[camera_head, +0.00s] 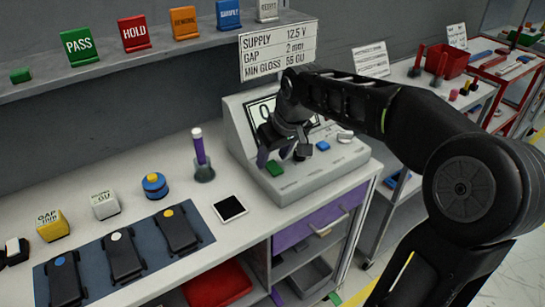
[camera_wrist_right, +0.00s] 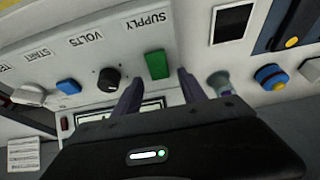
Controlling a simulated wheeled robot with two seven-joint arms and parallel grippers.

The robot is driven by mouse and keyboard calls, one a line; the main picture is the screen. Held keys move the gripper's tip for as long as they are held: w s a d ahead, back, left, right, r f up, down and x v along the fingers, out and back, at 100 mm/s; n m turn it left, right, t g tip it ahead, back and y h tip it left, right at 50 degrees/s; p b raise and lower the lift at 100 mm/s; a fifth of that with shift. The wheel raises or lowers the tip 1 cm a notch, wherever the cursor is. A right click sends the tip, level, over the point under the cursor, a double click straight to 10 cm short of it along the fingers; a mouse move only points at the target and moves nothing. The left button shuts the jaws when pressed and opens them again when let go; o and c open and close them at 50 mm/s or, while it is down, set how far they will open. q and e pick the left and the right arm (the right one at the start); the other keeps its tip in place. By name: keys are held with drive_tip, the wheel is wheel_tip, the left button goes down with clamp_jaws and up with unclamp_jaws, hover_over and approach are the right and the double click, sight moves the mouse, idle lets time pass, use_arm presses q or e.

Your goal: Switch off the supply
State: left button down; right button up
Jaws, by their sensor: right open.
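The grey supply unit (camera_head: 310,179) stands at the right end of the bench, its sloped panel facing out. Its green switch (camera_head: 275,168) sits at the panel's left end. In the right wrist view the green switch (camera_wrist_right: 157,64) is beside the label SUPPLY, with a black VOLTS knob (camera_wrist_right: 109,80) next to it. My right gripper (camera_head: 283,154) is over the panel, open and empty. In the wrist view its fingers (camera_wrist_right: 160,88) point towards the green switch, one on each side in the picture; contact cannot be told. The arm partly hides the display (camera_head: 262,108), where a 0 shows.
A blue button (camera_head: 323,146) and a white knob (camera_head: 345,136) are further right on the panel. A dark mat (camera_head: 90,264) with several black devices and a white-framed dark card (camera_head: 230,208) lie in front.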

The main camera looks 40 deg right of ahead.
drive_tip(key=v, duration=0.6)
drive_tip(key=shift+r, duration=0.35)
drive_tip(key=shift+s, duration=0.15)
